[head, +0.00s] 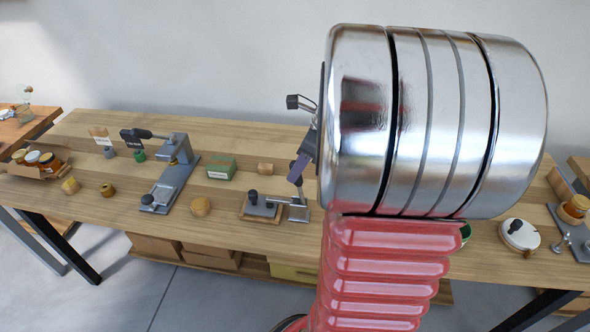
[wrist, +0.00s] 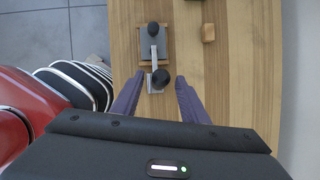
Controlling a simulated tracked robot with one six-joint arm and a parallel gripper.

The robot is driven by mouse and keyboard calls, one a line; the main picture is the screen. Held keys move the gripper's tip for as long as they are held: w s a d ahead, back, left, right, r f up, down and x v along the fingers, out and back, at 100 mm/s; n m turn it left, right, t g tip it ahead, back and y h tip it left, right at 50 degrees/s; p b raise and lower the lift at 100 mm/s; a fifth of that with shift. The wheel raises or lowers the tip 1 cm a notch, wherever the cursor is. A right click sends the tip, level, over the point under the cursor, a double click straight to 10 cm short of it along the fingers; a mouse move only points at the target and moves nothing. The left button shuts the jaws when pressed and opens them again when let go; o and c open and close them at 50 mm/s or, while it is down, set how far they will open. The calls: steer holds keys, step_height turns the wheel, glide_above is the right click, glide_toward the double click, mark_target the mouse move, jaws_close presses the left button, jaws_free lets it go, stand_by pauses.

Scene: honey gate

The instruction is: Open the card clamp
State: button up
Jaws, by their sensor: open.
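What looks like the card clamp (head: 264,211) is a grey metal plate on a wooden base, with a black knob on top and a small metal arm reaching right to a post. It also shows in the wrist view (wrist: 146,52), where a second, larger black knob (wrist: 162,78) sits at the near end of the arm. My gripper (wrist: 159,76) is open, its two purple fingers on either side of this larger knob with gaps showing. In the head view my gripper (head: 295,172) is over the clamp's right end, partly hidden by my arm.
A grey lever press (head: 173,180) stands left of the clamp on the wooden bench (head: 225,227). A round white-topped item (head: 520,235) is at right.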

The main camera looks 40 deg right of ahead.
mark_target(298, 185)
steer(key=shift+x, duration=1.25)
steer(key=shift+c, duration=0.2)
steer(key=shift+d, duration=0.1)
jaws_close()
